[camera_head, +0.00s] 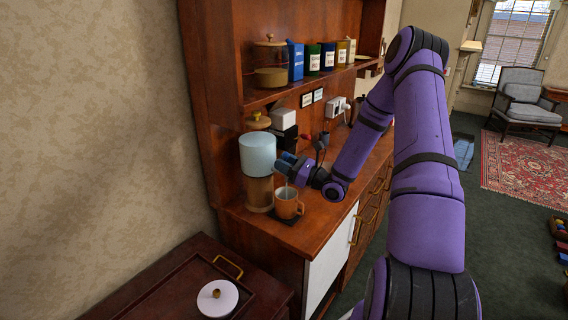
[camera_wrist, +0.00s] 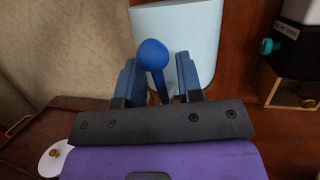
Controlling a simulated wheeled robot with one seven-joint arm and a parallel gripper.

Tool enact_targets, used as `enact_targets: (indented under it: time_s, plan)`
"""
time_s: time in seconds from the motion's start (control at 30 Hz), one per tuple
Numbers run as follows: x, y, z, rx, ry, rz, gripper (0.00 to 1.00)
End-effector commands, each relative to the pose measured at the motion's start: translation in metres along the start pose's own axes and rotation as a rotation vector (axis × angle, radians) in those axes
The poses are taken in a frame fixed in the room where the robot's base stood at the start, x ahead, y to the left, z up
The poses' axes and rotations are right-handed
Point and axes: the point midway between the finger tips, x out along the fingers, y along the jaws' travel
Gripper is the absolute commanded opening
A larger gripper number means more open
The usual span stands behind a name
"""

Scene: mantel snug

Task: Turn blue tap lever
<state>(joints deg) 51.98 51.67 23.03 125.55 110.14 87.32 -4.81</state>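The light-blue water dispenser (camera_head: 258,154) stands on a wooden base on the cabinet counter; its pale body also fills the top of the wrist view (camera_wrist: 198,32). The blue tap lever (camera_wrist: 152,54), with a rounded knob and a thin stem, rises between my two fingers in the wrist view. My gripper (camera_head: 286,161) is at the dispenser's right side. In the wrist view my gripper (camera_wrist: 160,82) is open, one finger on each side of the lever, with gaps showing. In the head view the lever is hard to tell from my fingertips.
An orange mug (camera_head: 286,204) stands on a dark mat just below my gripper. A black box with a teal knob (camera_wrist: 267,46) is to the right. A shelf with tins (camera_head: 328,57) hangs above. A low tray table with a white lidded dish (camera_head: 217,299) is at front left.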

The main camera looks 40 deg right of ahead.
Motion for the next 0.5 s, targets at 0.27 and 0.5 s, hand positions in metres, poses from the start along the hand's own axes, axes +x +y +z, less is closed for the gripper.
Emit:
enact_targets:
  time_s: [0.27,0.5]
  plan:
    - [-0.013,-0.001,-0.001,0.001,0.003,-0.003,0.34]
    - [-0.056,-0.001,-0.001,0.001,0.003,-0.004,0.34]
